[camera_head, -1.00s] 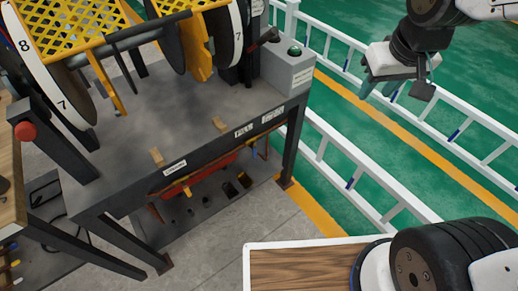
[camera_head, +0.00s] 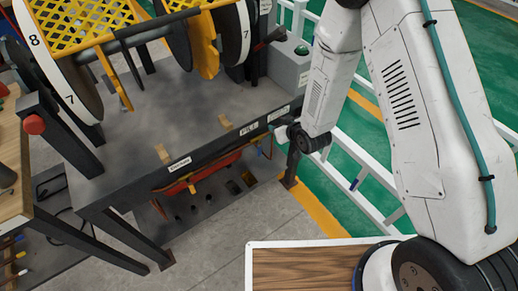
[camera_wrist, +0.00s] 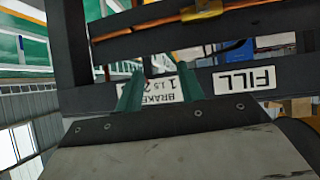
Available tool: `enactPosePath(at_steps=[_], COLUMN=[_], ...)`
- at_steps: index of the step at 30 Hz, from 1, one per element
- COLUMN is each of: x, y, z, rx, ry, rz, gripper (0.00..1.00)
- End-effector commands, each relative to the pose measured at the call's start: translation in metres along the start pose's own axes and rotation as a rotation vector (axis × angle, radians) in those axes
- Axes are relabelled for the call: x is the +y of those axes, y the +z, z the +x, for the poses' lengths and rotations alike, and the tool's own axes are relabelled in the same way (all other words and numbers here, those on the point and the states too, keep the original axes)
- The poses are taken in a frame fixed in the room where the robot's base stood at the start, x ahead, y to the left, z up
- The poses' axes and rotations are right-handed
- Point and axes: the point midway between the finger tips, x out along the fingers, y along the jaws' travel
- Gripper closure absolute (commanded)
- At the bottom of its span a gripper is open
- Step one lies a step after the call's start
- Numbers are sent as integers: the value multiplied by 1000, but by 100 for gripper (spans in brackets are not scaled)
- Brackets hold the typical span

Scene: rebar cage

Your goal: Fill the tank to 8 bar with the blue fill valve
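The red tank (camera_head: 205,172) lies under the front edge of the dark bench. A white FILL label (camera_head: 249,129) is on the bench's front rail. In the wrist view the FILL label (camera_wrist: 243,79) appears upside down, right of the fingers. A small dark blue part (camera_wrist: 236,52) shows by it, perhaps the fill valve handle; its shape is unclear. My gripper (camera_wrist: 160,85) has two teal fingers apart with nothing between them, in front of a BRAKE label (camera_wrist: 160,92). In the head view my gripper (camera_head: 281,134) is small at the bench's right front corner. No pressure reading is legible.
The dark bench (camera_head: 190,105) carries numbered reels and yellow mesh. A grey box with a green button (camera_head: 302,50) stands at its back right. White railing (camera_head: 352,172) runs to the right. A wood-topped surface (camera_head: 300,272) is in front.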

Motion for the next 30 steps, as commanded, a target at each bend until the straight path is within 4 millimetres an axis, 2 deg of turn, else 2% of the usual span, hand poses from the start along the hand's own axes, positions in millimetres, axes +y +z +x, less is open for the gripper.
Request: enactPosePath(at_steps=[1,6,12,17,24,30], x=[-11,-41,-60,-65,-68,-70], y=[20,69,100,103,94,89], z=[8,22,22,31,68,91], rx=[19,117,190,208,208,207], ry=[-19,-68,-99,-104,-104,-103], rz=[-2,-3,3,3,4,4], gripper=[62,62,62,62,62,62])
